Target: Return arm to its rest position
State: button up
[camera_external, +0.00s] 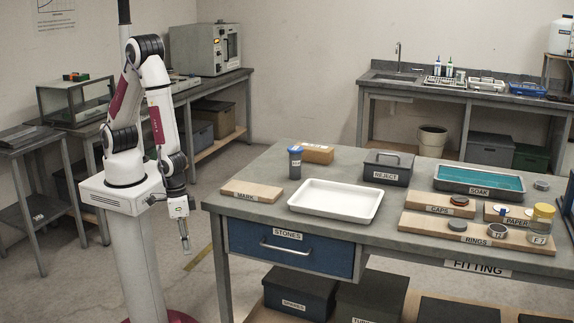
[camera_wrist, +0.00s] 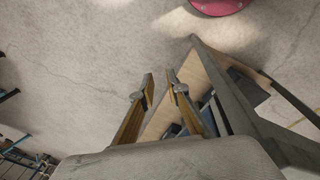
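My arm (camera_external: 161,113) stands on its white pedestal left of the table, with the forearm folded down from a high elbow. My gripper (camera_external: 186,249) hangs beside the table's left end, below the tabletop level, pointing down and apart from the table. In the wrist view my gripper (camera_wrist: 160,80) shows two fingers with a narrow gap between their tips. Nothing is held in the gap.
The grey table (camera_external: 241,214) carries a white tray (camera_external: 335,201), a MARK board (camera_external: 251,191), a blue-grey jar (camera_external: 295,163), a REJECT box (camera_external: 388,168) and a SOAK tray (camera_external: 479,190). A blue STONES drawer (camera_external: 290,254) faces front. Floor (camera_external: 200,256) around my gripper is clear.

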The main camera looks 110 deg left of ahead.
jog(key=s+a+r+m+t, duration=0.1)
jog(key=s+a+r, duration=0.3)
jog(key=r, duration=0.7)
jog(key=s+a+r+m+t, duration=0.1)
jog(key=s+a+r+m, duration=0.2)
jog(key=r, duration=0.8)
jog(key=s+a+r+m+t, duration=0.2)
jog(key=s+a+r, duration=0.4)
jog(key=r, duration=0.5)
jog(key=shift+s+a+r+m+y, duration=0.3)
jog(key=shift+a+m+y, duration=0.1)
jog(key=shift+m, duration=0.1)
